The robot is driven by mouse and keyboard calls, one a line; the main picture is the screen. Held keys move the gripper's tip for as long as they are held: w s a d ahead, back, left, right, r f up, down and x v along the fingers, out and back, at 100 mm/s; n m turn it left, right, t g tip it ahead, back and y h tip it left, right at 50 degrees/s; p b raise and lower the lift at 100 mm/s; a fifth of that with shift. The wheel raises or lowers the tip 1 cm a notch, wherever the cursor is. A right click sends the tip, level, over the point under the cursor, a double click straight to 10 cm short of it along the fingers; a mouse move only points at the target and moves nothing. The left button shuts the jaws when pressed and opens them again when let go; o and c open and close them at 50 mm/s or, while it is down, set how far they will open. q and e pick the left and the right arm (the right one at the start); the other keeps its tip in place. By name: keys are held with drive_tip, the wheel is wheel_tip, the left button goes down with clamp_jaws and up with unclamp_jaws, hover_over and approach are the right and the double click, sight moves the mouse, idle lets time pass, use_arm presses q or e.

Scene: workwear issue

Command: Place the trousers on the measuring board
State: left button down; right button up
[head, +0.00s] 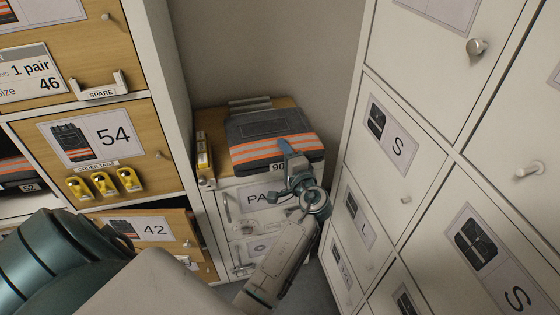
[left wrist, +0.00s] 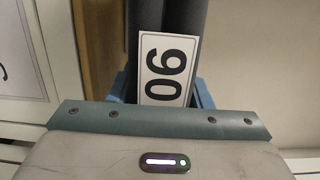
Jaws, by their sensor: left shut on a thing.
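The trousers (head: 272,135) are a folded dark grey bundle with orange and pale stripes, in the middle of the head view. A white tag on their front edge reads 90; this tag also shows in the left wrist view (left wrist: 163,70). They are over a wooden top (head: 211,124), which looks like the measuring board, with a metal bar at its back. Whether they rest on it or hang just above it, I cannot tell. My left gripper (head: 290,158) is shut on their front edge, its blue fingers on both sides of the dark fold in the left wrist view.
Shelving with a box marked 54 (head: 105,140) and a partly open drawer marked 42 (head: 150,229) stands left. White lockers (head: 405,160) close off the right, near my arm.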

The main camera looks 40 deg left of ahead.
use_arm(q)
wheel_tip(320, 180, down, 6)
idle(0.5)
drive_tip(key=shift+w, duration=0.1)
drive_tip(key=shift+f, duration=0.1)
drive_tip(key=c, duration=0.9)
unclamp_jaws()
drive_tip(key=shift+c, duration=0.2)
drive_tip(key=shift+o, duration=1.1)
